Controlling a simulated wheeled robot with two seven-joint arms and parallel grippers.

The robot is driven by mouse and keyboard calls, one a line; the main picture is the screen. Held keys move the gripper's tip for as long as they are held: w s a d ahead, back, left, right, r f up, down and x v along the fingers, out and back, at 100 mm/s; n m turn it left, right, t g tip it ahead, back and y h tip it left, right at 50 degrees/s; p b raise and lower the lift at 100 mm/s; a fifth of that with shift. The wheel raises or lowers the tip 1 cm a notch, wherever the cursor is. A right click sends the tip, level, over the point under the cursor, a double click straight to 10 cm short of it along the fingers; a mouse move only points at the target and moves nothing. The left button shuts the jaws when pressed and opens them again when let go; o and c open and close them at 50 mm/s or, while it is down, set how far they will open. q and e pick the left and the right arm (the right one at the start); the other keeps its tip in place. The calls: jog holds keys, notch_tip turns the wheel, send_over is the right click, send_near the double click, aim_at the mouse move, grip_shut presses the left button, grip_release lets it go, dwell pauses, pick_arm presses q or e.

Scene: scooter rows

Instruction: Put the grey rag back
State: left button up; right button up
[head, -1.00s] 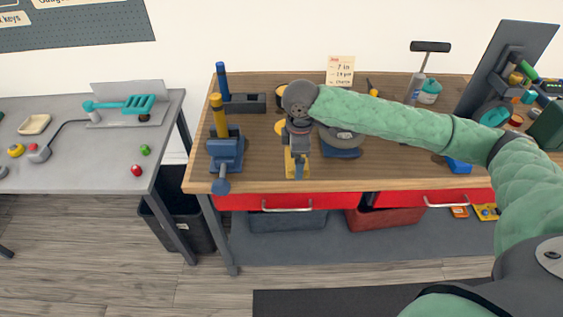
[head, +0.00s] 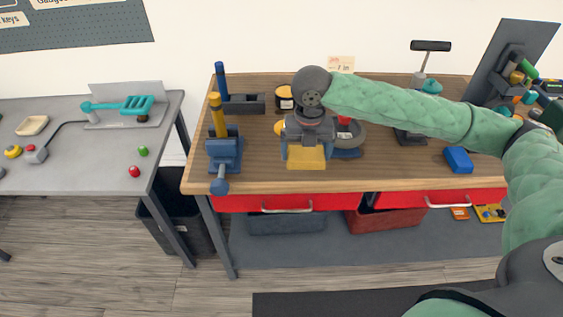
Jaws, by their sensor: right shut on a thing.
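My right gripper (head: 306,151) points down over the front middle of the wooden workbench (head: 260,178). Its dark blue fingers stand on either side of a yellow block (head: 306,158) and are shut on it. I cannot tell whether the block touches the bench top. I cannot make out a grey rag in this view. My left gripper is not in view.
A blue vise (head: 226,152) stands left of the gripper. A round grey thing on a blue base (head: 347,153) is partly hidden just right of it. A blue block (head: 458,160) lies farther right. The grey table (head: 80,175) is at the left, across a gap.

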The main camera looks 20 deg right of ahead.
jog(key=shift+w, duration=0.15)
jog(key=w+a+f+p, duration=0.1)
jog(key=w+f, duration=0.1)
jog(key=w, duration=0.1)
jog(key=w+a+f+p, duration=0.1)
jog(key=w+f+p, duration=0.1)
jog(key=w, duration=0.2)
jog(key=w+a+f+p, duration=0.1)
jog(key=w+f, duration=0.2)
jog(key=w, duration=0.1)
jog(key=shift+a, duration=0.1)
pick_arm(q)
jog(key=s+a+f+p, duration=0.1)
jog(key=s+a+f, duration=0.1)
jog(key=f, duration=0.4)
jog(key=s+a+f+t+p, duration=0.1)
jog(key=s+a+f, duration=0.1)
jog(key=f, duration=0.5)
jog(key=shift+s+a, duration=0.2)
pick_arm(e)
jog(key=shift+f, duration=2)
jog(key=shift+f, duration=0.1)
jog(key=o, duration=0.6)
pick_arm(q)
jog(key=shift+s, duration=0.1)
